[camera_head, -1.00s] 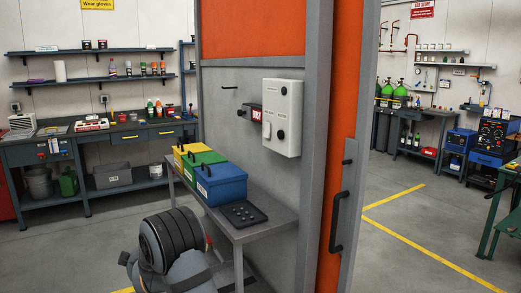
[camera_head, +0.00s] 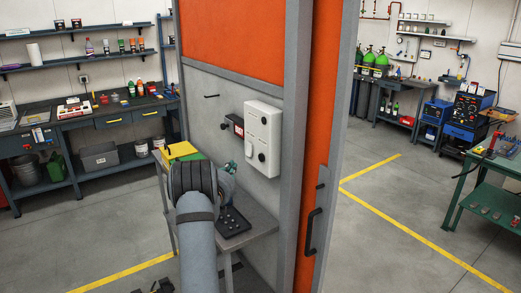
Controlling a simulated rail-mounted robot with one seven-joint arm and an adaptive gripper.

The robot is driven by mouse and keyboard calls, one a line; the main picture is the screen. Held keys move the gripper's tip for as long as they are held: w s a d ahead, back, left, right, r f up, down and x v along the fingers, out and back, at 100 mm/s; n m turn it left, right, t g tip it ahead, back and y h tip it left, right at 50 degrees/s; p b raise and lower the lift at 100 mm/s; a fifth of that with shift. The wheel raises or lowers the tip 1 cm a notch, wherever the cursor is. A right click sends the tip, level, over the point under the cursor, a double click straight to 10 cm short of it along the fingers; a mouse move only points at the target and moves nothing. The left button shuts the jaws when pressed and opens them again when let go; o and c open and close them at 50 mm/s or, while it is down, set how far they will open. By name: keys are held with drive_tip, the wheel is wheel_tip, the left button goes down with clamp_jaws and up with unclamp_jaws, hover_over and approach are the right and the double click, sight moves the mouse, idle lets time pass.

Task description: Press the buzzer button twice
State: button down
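A white control box (camera_head: 263,138) with dark round knobs hangs on the grey booth wall. A small dark unit with a red label (camera_head: 237,125) sits just left of it. Its lettering is too small to read, and I cannot tell which part is the buzzer button. My arm rises from the bottom centre and bends in front of the small table below the box. A small dark greenish piece (camera_head: 231,168) beyond the bend may be my gripper, below and left of the white box and seemingly apart from it. The fingers cannot be made out.
The small grey table (camera_head: 252,225) bears a yellow box (camera_head: 180,151), a green box and a black tray with studs (camera_head: 233,222). My arm hides the blue box's place. An orange door (camera_head: 319,150) with a black handle (camera_head: 312,231) stands right. Open floor lies beyond.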

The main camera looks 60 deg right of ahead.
sight(261, 158)
idle(0.3)
drive_tip(key=s+d+p, duration=0.2)
drive_tip(key=s+d, duration=0.1)
drive_tip(key=d, duration=0.5)
drive_tip(key=shift+s, duration=0.15)
drive_tip(key=shift+d+f, duration=0.15)
drive_tip(key=shift+d, duration=0.1)
idle(1.3)
drive_tip(key=shift+s+d+b, duration=0.15)
drive_tip(key=shift+d+b, duration=0.1)
drive_tip(key=shift+b, duration=0.25)
drive_tip(key=shift+s+d+b, duration=0.2)
drive_tip(key=shift+d+b, duration=0.1)
drive_tip(key=shift+d, duration=0.15)
idle(0.5)
drive_tip(key=shift+a, duration=0.1)
idle(0.3)
drive_tip(key=shift+w+a+b, duration=0.35)
drive_tip(key=shift+a+b, duration=0.3)
drive_tip(key=shift+a, duration=0.1)
